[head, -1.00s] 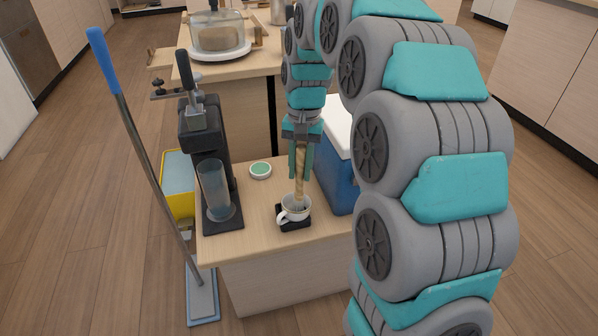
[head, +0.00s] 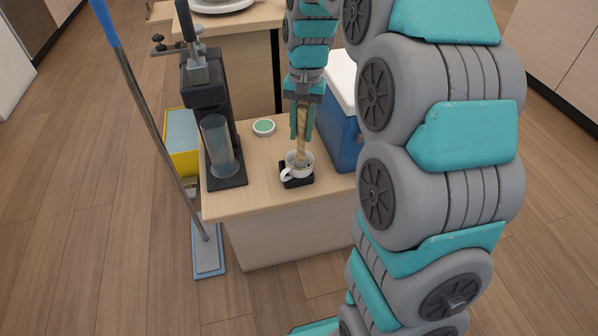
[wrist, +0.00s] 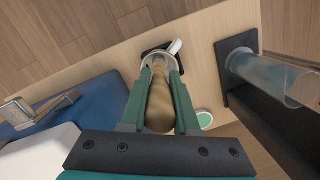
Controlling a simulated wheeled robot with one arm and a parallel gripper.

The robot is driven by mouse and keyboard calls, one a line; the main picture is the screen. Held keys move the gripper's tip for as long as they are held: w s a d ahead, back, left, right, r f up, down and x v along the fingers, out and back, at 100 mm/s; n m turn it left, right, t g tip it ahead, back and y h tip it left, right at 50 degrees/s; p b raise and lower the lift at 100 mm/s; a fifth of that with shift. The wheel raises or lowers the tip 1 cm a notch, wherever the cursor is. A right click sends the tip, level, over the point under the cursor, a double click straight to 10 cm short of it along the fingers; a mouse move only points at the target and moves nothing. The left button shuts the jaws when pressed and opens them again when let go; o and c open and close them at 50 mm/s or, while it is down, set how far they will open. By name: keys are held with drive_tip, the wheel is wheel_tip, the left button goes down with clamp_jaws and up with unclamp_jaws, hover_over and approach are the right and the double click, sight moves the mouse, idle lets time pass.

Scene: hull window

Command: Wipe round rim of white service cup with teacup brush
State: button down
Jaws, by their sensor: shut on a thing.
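The white service cup (head: 289,171) stands upright on a small black base (head: 297,182) near the front edge of the wooden counter. My gripper (head: 302,132) points down above it, its green fingers shut on the wooden handle of the teacup brush (head: 301,146). The brush is close to upright and its lower end is inside the cup's mouth. In the wrist view the brush (wrist: 159,108) runs between the fingers toward the cup (wrist: 174,48). The brush's head is mostly hidden, and I cannot tell whether it touches the rim.
A black press with a clear cylinder (head: 217,143) stands left of the cup. A small green-topped round dish (head: 263,127) lies behind it. A blue cooler with a white lid (head: 344,128) is close on the right. A blue-handled mop (head: 150,117) leans at the counter's left.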

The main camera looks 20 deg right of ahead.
drive_tip(key=shift+f, duration=0.65)
drive_tip(key=shift+s, duration=0.1)
